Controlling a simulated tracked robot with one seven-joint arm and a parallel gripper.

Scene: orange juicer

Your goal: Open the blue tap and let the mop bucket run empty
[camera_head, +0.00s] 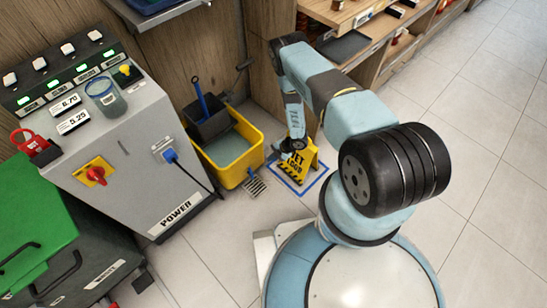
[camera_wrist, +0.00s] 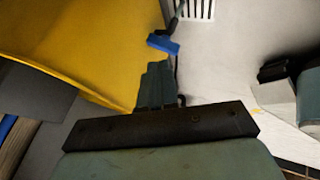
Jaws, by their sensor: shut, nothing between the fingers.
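The yellow mop bucket (camera_head: 236,172) stands on the floor beside the grey power cabinet, with grey-green water in it. Its yellow wall (camera_wrist: 90,45) fills the left of the wrist view. The blue tap handle (camera_wrist: 163,43) is on a dark stem, just beyond my fingertips and close to the bucket wall. I cannot tell whether the tap is open, and I cannot make it out in the head view. My gripper (camera_wrist: 157,70) is shut and empty, with a small gap to the handle in the picture. In the head view my gripper (camera_head: 284,146) is low, right of the bucket.
A floor drain (camera_head: 255,187) lies in front of the bucket; its grate also shows in the wrist view (camera_wrist: 198,8). A yellow wet-floor sign (camera_head: 304,160) stands in a blue floor outline behind my gripper. A black wringer (camera_head: 208,124) sits on the bucket. Open tiles lie right.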

